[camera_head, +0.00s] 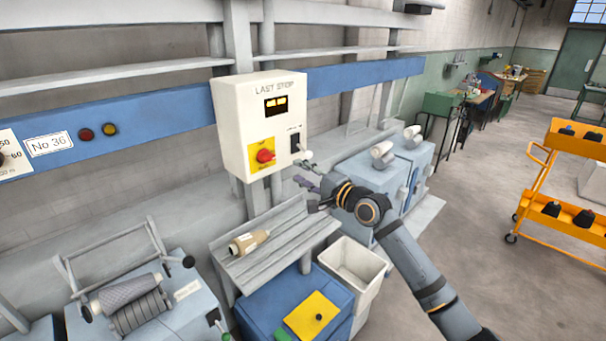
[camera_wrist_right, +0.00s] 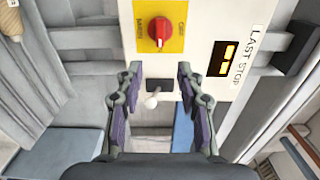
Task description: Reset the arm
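My right gripper (camera_head: 305,175) is raised just in front of the lower right of the white control box (camera_head: 235,125). In the right wrist view my right gripper (camera_wrist_right: 157,90) is open, its two fingers apart. A black switch with a pale round-ended lever (camera_wrist_right: 152,101) shows between and beyond the fingers; I cannot tell whether they touch it. The red knob (camera_head: 265,156) sits on a yellow plate on the box, and it also shows in the right wrist view (camera_wrist_right: 159,28). My left gripper is not in view.
Below the box, a grey slatted shelf (camera_head: 285,240) holds a tan bobbin (camera_head: 248,242). An empty white bin (camera_head: 352,262) and a blue cabinet (camera_head: 262,300) stand below. A yellow trolley (camera_head: 548,185) stands right, with open floor (camera_head: 470,240) before it.

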